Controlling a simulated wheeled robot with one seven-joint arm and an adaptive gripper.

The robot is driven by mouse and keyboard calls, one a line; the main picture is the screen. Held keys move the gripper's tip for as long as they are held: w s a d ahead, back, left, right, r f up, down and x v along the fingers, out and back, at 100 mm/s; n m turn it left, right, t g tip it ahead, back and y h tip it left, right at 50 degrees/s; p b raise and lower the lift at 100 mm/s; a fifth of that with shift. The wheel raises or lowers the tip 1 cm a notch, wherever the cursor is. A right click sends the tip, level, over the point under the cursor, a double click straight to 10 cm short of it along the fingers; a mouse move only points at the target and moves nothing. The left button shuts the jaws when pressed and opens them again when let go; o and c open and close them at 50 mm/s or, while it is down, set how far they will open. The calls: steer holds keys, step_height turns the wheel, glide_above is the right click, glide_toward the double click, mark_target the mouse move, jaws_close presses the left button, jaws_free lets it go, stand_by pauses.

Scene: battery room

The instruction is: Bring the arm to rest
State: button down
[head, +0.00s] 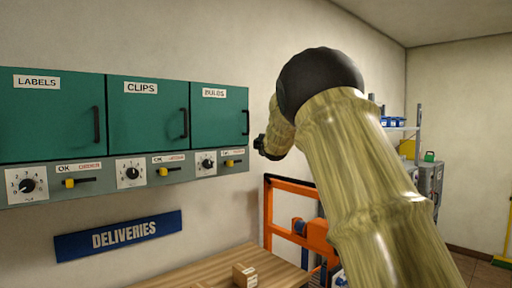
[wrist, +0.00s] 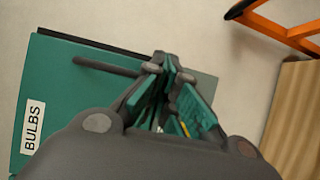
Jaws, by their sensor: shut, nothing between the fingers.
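My arm (head: 360,185) stretches across the right half of the head view, with a dark rounded joint at its top. My gripper (head: 259,146) shows small and partly hidden beyond the arm, close to the right end of the cabinet row. In the wrist view my gripper (wrist: 172,70) is shut with nothing between its fingers. It is in front of the green BULBS cabinet (head: 222,122), which also fills the left of the wrist view (wrist: 50,85). The dark door handle (wrist: 105,67) ends near the fingertips in that picture; I cannot tell whether they touch. The BULBS door looks closed.
The LABELS cabinet (head: 45,125) and CLIPS cabinet (head: 145,125) are shut, above a grey strip of dials and yellow-tipped levers. A wooden table (head: 195,272) bears small wooden blocks (head: 244,275). An orange frame (head: 268,215) stands beyond it. Shelving (head: 400,130) is at right.

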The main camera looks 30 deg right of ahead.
steer(key=s, duration=0.2)
steer(key=s+d+b, duration=0.1)
steer(key=s, duration=0.1)
steer(key=shift+s+r, duration=0.15)
steer(key=shift+s, duration=0.15)
steer(key=shift+s+a, duration=0.1)
steer(key=shift+s, duration=0.05)
